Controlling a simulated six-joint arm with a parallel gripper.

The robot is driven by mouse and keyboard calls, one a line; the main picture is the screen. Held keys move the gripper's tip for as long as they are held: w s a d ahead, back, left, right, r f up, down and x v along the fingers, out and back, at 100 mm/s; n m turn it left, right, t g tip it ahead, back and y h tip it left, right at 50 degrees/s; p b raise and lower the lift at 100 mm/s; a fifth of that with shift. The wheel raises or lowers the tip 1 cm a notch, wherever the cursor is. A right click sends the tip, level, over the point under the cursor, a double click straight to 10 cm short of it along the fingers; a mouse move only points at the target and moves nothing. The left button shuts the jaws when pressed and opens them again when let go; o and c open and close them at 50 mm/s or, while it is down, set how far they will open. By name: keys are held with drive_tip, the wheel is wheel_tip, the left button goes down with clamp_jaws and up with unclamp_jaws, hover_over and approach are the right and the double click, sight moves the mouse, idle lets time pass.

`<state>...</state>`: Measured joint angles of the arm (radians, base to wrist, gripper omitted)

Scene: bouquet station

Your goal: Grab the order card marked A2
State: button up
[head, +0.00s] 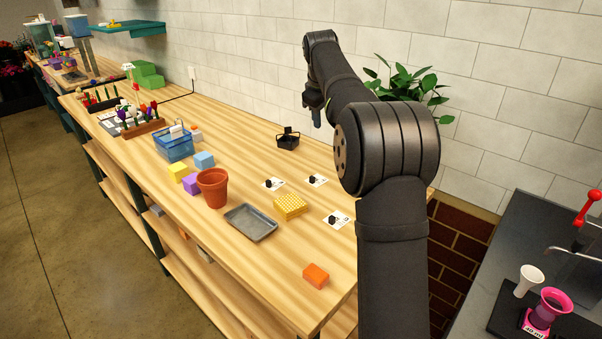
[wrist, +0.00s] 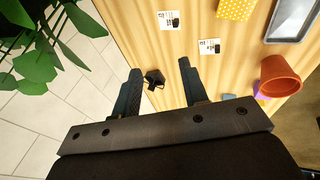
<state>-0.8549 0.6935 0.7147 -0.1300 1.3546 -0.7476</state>
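Three white order cards, each with a small black piece on it, lie on the wooden table in the head view: a left card (head: 267,185), a back card (head: 321,178) and a front card (head: 344,225). Their print is too small to read, so I cannot tell which is A2. Two cards show in the wrist view, an upper one (wrist: 166,26) and a lower one (wrist: 207,50). My gripper (wrist: 160,67) has its fingers apart with nothing held between them. It is above the table's back side, clear of the cards; the head view shows it partly, behind my arm.
A black basket (head: 288,143) stands near the cards; it appears between my fingers in the wrist view (wrist: 154,75), below them. A leafy plant (head: 412,82) is close to my arm.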

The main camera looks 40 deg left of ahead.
drive_tip(key=g+y, duration=0.2)
drive_tip(key=g, duration=0.2)
approach(270, 181)
drive_tip(key=f, duration=0.3)
drive_tip(key=shift+w+a+f, duration=0.4)
drive_tip(key=shift+s+a+x, duration=0.1)
drive_tip(key=shift+s+x, duration=0.05)
drive_tip(key=shift+x, duration=0.8)
drive_tip(key=shift+s+a+x, duration=0.1)
drive_tip(key=shift+s+x, duration=0.05)
drive_tip(key=shift+x, duration=0.75)
drive_tip(key=shift+s+a+x, duration=0.1)
drive_tip(key=shift+s+x, duration=0.05)
drive_tip(key=shift+x, duration=0.8)
drive_tip(key=shift+d+r, duration=0.1)
drive_tip(key=shift+r, duration=0.05)
clamp_jaws()
